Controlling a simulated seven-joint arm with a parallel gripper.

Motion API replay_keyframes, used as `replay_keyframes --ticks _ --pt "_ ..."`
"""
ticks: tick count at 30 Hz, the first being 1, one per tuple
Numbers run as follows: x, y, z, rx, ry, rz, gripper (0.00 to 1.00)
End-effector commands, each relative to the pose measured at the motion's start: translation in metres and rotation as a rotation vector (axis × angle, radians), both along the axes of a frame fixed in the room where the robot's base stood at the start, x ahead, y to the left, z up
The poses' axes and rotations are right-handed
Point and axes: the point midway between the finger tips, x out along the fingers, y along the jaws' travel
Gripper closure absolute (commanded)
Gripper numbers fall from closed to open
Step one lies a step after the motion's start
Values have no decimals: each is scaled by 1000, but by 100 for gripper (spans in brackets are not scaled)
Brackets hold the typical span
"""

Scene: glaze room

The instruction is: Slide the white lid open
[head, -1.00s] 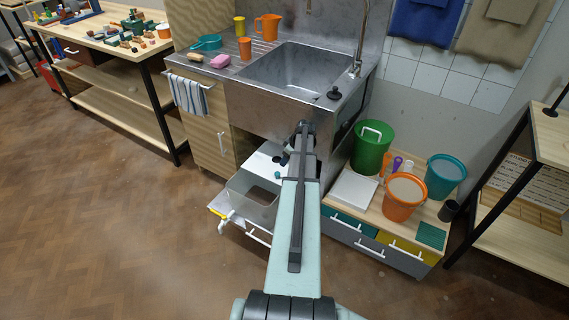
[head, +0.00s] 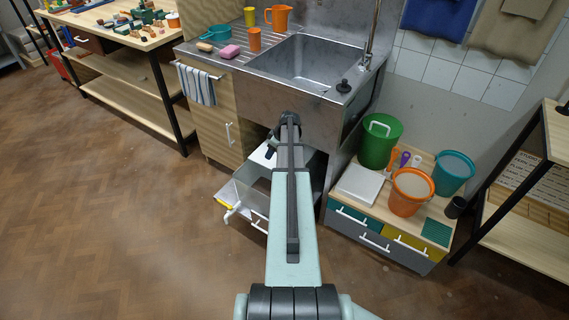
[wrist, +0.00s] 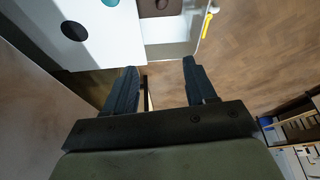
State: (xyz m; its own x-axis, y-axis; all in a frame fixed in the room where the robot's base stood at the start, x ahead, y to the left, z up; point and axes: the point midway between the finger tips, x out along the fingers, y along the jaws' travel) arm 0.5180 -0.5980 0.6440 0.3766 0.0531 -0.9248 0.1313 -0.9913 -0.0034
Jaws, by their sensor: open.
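The white lid (wrist: 105,45) is a flat white panel at the upper left of the wrist view, with a dark round spot and a small teal spot on it. In the head view a small part of the white lid (head: 262,156) shows below the sink, left of my arm, which hides the rest. To its right in the wrist view is an open white-walled space with a brown item (wrist: 158,7) inside. My gripper (wrist: 158,68) is open, with nothing between its fingers. Its fingertips appear just short of the panel's edge in the picture; I cannot tell the gap.
A pale open drawer or bin (head: 243,195) with a yellow-marked edge stands below the sink (head: 308,68). To the right, a low cabinet (head: 375,236) carries a green bucket (head: 379,148), an orange bucket (head: 408,202) and a teal bucket (head: 455,172). Floor at left is clear.

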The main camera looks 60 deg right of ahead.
Motion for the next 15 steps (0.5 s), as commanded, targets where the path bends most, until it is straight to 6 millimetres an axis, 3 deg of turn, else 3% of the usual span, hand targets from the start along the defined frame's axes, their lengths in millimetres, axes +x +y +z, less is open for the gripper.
replay_keyframes --ticks 3,9,15 --pt "16 21 -2 -10 18 42 44" --pt "27 45 -7 -65 87 111 44" --pt "25 52 -10 -113 177 29 44"
